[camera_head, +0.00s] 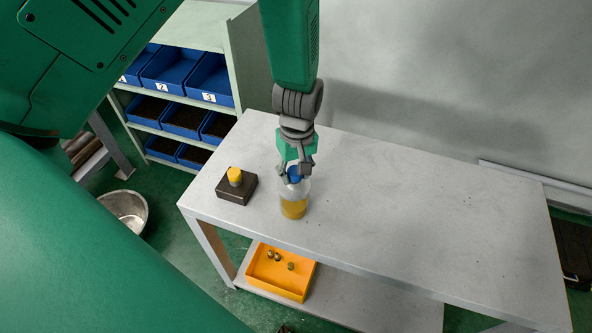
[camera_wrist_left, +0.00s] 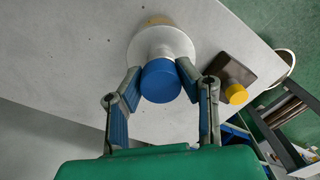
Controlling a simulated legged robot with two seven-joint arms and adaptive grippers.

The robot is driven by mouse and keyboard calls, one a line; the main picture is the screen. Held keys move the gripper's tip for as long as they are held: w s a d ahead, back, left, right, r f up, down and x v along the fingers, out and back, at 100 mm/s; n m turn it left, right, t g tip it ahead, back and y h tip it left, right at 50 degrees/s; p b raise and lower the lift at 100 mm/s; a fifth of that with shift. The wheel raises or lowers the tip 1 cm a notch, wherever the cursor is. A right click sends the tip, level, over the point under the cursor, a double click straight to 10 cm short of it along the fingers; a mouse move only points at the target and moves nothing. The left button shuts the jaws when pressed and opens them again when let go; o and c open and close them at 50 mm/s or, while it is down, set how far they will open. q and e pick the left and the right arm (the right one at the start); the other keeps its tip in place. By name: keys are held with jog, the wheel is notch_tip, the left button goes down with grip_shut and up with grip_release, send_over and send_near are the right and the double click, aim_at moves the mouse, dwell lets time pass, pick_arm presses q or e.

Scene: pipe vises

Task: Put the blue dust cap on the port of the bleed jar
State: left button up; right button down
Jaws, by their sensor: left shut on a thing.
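The bleed jar (camera_head: 293,207), clear with amber liquid in its lower part, stands upright on the grey bench. In the left wrist view its pale round top (camera_wrist_left: 146,46) shows beyond the cap. My left gripper (camera_head: 297,173) points down over the jar, its fingers shut on the sides of the blue dust cap (camera_head: 295,174). In the left wrist view the blue cap (camera_wrist_left: 161,80) sits between the two fingertips (camera_wrist_left: 160,84). The cap is at the jar's top and hides the port. I cannot tell whether it touches or is seated. My right gripper is not in view.
A dark block (camera_head: 224,189) with a yellow cap (camera_head: 235,175) on top stands left of the jar. The bench (camera_head: 420,220) is clear to the right. An orange tray (camera_head: 300,289) with small brass parts sits on the lower shelf. Blue bins (camera_head: 166,72) fill the rack behind.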

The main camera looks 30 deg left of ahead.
pick_arm(q)
jog(key=shift+f, duration=0.15)
jog(key=o, duration=1.1)
jog(key=shift+r, duration=0.3)
notch_tip(320, 180, up, 11)
jog(key=shift+w+r, duration=0.15)
jog(key=shift+w, duration=0.05)
jog(key=shift+d, duration=0.1)
